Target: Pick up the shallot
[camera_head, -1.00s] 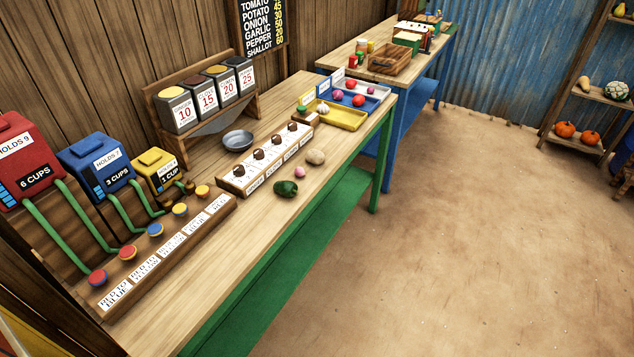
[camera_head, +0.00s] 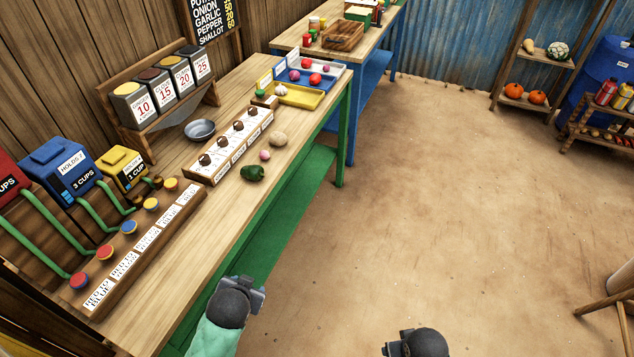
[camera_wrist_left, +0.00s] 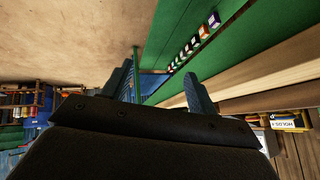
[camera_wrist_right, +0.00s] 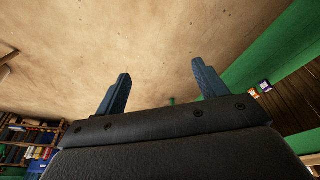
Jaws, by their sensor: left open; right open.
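A small pink bulb, which looks like the shallot (camera_head: 265,155), lies on the wooden counter (camera_head: 222,215) between a dark green pepper (camera_head: 252,173) and a tan potato (camera_head: 278,139). My left gripper (camera_head: 256,290) is low beside the counter's front edge, well nearer to me than the bulb. The left wrist view shows its two fingers (camera_wrist_left: 156,82) apart with nothing between them. My right gripper (camera_head: 396,346) is at the bottom of the head view, over the floor and away from the counter. In the right wrist view its fingers (camera_wrist_right: 160,82) are apart and empty.
A yellow tray (camera_head: 300,96) and a blue tray (camera_head: 305,82) hold vegetables at the far end. Coloured buttons line the near counter. The floor at right is open.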

